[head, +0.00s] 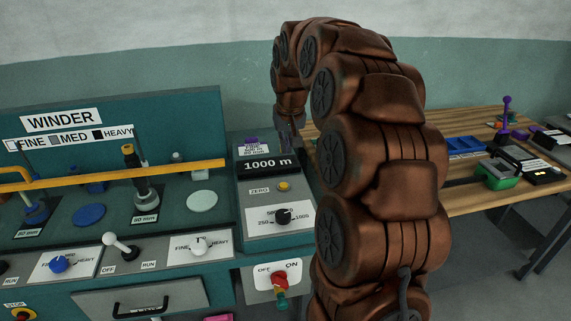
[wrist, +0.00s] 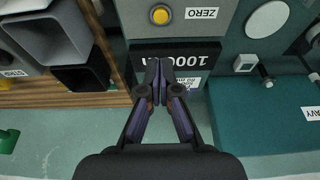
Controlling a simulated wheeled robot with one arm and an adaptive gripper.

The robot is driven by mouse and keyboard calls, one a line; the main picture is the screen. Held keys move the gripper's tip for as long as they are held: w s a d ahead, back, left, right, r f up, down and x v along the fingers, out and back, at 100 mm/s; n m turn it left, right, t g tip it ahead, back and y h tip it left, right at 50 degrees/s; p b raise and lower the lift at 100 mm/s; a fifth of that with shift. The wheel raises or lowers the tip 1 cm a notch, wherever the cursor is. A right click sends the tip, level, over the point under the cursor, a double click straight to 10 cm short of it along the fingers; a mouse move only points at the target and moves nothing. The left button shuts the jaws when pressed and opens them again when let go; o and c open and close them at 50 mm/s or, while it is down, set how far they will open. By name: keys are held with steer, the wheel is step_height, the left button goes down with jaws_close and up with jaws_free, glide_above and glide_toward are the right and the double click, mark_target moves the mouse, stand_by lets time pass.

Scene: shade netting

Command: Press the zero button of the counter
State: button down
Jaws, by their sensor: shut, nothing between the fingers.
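The counter (head: 255,223) is a grey-green box with a black display reading 1000 m, right of the winder panel. Its zero button (head: 284,186) is small, round and yellow, beside a ZERO label. The button also shows in the wrist view (wrist: 160,15), near the top edge, with the label to its right. My gripper (wrist: 158,64) is shut and empty, its fingertips in front of the black display and apart from the button in the picture. In the head view my gripper is small, behind the counter's top, and partly hidden.
The winder (head: 130,114) with its knobs, spindles and a yellow bar (head: 110,172) stands left of the counter. A red switch (head: 280,279) sits below the counter. A wooden table (head: 470,192) with boxes stands to the right. My brown arm hides the space between.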

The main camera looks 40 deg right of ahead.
steer(key=p, duration=0.2)
glide_toward(284, 184)
steer(key=x, duration=0.5)
steer(key=shift+w+d+f, duration=0.1)
steer(key=shift+w, duration=0.15)
steer(key=shift+f, duration=0.8)
